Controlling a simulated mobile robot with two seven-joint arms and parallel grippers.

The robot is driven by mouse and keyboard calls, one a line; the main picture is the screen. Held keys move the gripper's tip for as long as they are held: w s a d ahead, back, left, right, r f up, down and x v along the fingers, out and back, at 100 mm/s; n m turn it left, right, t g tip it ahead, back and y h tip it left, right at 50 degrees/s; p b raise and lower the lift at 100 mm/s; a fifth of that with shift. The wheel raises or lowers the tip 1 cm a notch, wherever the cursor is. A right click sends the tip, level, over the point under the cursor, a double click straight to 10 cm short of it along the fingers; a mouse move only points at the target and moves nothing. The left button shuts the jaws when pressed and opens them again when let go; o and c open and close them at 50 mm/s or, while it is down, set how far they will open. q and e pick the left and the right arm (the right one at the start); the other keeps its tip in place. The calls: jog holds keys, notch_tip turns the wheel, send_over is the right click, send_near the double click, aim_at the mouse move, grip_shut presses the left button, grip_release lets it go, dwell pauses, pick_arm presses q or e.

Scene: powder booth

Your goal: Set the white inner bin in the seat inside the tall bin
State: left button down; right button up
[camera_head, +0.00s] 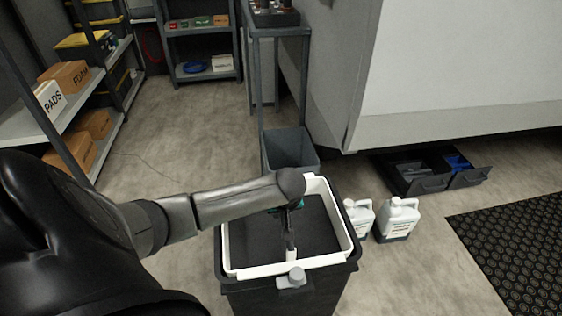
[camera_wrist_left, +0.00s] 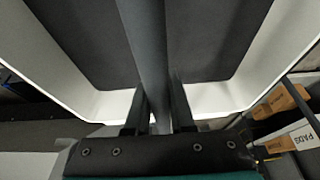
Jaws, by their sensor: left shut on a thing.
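The white inner bin (camera_head: 351,243) is over or inside the mouth of the tall dark bin (camera_head: 331,283); its white rim shows within the tall bin's dark rim. I cannot tell whether it rests on the seat, which is hidden. A dark bar (camera_wrist_left: 147,40) spans the inner bin like a handle. My left gripper (camera_head: 291,230) reaches down over it, with its fingers (camera_wrist_left: 155,112) shut on the bar. In the left wrist view the white walls (camera_wrist_left: 50,60) slope around a dark interior. My right gripper is not in view.
A grey bin (camera_head: 290,150) stands just behind the tall bin, under a narrow rack (camera_head: 262,75). White jugs (camera_head: 397,219) stand close on the right. An open dark drawer unit (camera_head: 420,172) and black mat (camera_head: 520,240) lie farther right. Shelves (camera_head: 50,125) with boxes line the left.

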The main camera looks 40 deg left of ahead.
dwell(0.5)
pick_arm(q)
jog(key=c, duration=0.7)
grip_release()
jog(key=shift+f, duration=0.1)
